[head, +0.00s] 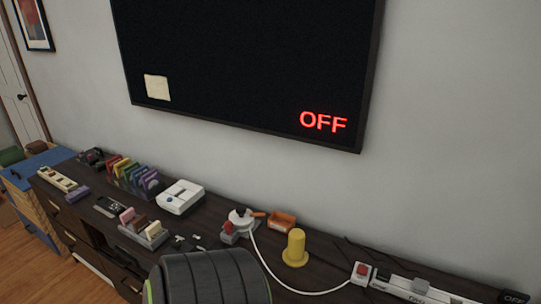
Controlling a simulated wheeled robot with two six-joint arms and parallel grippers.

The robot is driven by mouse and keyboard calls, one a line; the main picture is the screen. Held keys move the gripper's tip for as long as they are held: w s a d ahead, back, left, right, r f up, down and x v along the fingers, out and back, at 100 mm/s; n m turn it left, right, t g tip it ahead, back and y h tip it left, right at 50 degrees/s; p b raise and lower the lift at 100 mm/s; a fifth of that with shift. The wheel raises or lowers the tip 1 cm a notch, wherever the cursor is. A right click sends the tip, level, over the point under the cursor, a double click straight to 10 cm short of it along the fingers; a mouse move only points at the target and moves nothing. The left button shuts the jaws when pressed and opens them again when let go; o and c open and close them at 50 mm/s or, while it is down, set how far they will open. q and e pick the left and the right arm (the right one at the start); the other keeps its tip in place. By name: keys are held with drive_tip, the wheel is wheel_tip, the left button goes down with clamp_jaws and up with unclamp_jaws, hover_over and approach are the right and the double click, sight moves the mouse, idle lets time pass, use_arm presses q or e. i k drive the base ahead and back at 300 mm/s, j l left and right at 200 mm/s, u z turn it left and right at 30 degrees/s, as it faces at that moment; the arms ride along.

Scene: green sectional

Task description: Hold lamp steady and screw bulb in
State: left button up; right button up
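I cannot make out a lamp or a bulb for certain in the head view. A yellow rounded post on a wider base (295,249) stands upright on the dark cabinet top, right of the middle. Left of it is a small white and grey device with red and orange parts (240,221). A white cord (262,258) runs from near this device to a small white box with a red face (361,272). Neither of my grippers is in view.
The long dark cabinet (330,268) also bears a white game console (180,197), a row of coloured cases (135,177), an orange tray (282,221) and a white bar (412,287). A wall screen (245,60) reads OFF. A dark ridged shape (205,280) covers the lower middle.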

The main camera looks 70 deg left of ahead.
sight(294, 256)
drive_tip(key=k+u, duration=0.15)
drive_tip(key=u, duration=1.75)
